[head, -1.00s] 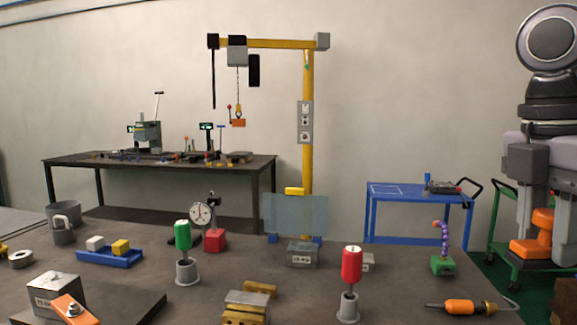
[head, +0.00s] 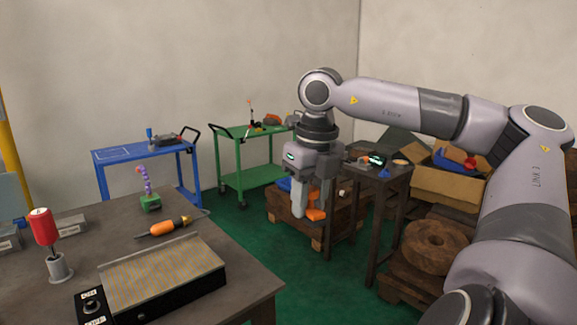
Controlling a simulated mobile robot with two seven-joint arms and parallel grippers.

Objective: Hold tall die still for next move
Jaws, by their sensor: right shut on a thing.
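My right gripper (head: 315,200) hangs pointing down from the right arm, to the right of the workbench and in front of the wooden pallet. Its jaws are shut on an orange stepped block (head: 316,214), which shows between and below the fingers. This block may be the tall die; no label shows on it. The fingers partly hide it. It appears held clear in the air. My left gripper is not in view.
The workbench (head: 240,270) at left bears a flat ribbed plate (head: 165,270), a red-handled tool (head: 44,228) and an orange-handled tool (head: 162,229). Blue (head: 150,160) and green (head: 250,175) carts stand behind. A small dark table (head: 385,180) and cardboard box (head: 445,185) stand right.

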